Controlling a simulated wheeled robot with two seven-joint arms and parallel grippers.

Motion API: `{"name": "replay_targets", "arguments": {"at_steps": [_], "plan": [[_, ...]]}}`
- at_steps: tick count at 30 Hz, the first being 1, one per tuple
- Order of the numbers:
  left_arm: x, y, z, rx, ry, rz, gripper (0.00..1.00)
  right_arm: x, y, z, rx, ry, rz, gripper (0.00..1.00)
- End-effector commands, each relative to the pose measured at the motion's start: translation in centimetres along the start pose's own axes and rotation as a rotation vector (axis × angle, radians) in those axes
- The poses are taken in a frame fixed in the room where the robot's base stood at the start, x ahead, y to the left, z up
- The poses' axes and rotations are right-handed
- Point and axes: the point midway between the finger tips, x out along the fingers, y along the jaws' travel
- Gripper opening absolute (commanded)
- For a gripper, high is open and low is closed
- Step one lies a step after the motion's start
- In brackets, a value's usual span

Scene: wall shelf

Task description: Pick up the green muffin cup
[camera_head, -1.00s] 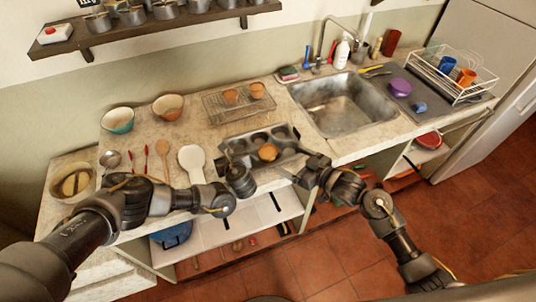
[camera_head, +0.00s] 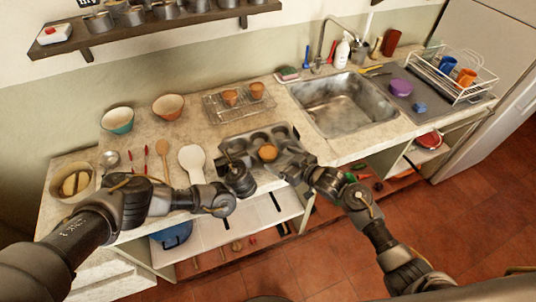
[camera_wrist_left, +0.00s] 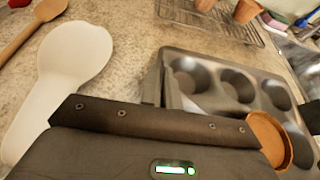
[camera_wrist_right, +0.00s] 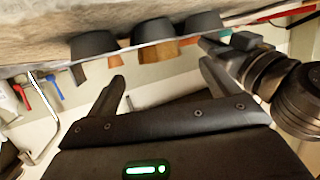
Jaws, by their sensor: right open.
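I cannot make out a green muffin cup in any view. The grey muffin tin (camera_head: 283,131) lies on the counter's front part, with one orange-brown cup (camera_head: 268,152) in it; both also show in the left wrist view, the tin (camera_wrist_left: 215,62) and the cup (camera_wrist_left: 268,138). My right gripper (camera_head: 288,158) is open and empty at the tin's right front corner, and its two spread fingers show in the right wrist view (camera_wrist_right: 163,82). My left gripper (camera_head: 230,163) is at the tin's left edge; whether it grips the tin is unclear.
Two terracotta cups (camera_head: 230,97) stand on a wire rack (camera_head: 212,110) behind the tin. A white spoon rest (camera_head: 192,160) lies left of it. The sink (camera_head: 345,105) is to the right.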

Motion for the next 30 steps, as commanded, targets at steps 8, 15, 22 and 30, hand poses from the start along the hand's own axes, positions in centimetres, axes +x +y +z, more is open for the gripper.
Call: {"name": "replay_targets", "arguments": {"at_steps": [8,15,22,30], "plan": [[0.0,0.0,0.0,0.0,0.0,-0.001,0.0,3.9,0.1,-0.2,0.002,0.0,0.0,0.87],[0.0,0.0,0.0,0.0,0.0,0.0,0.0,5.0,0.1,-0.1,0.0,0.0,-0.001,0.87],[0.0,0.0,0.0,0.001,0.0,-0.001,0.0,5.0,0.1,-0.1,0.0,0.001,0.0,0.75],[0.0,0.0,0.0,0.001,0.0,-0.001,0.0,5.0,0.1,-0.1,0.0,0.001,0.0,0.4]]}}
